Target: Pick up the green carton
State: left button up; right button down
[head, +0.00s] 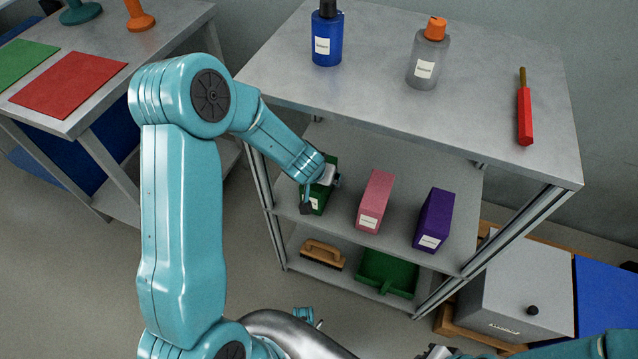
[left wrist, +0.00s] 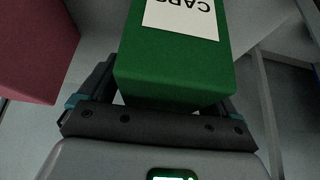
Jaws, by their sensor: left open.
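The green carton (head: 321,199) stands on the middle shelf at its left end, partly hidden by my left gripper (head: 320,190). In the left wrist view the green carton (left wrist: 175,65) with a white label lies between the two open fingers of my left gripper (left wrist: 168,85), one on each side. I cannot tell whether either finger touches it. The tip of my right arm (head: 436,351) shows only at the bottom edge of the head view, and its jaws are not clear.
A pink carton (head: 375,200) and a purple carton (head: 434,219) stand to the right on the same shelf. The shelf top (head: 470,110) overhangs the carton. A brush (head: 322,254) and a green dustpan (head: 388,272) lie on the lower shelf.

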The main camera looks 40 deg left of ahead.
pick_arm(q)
jog(key=shift+f, duration=0.25)
dwell(0.3)
jog(key=c, duration=1.3)
jog(key=shift+r, duration=0.15)
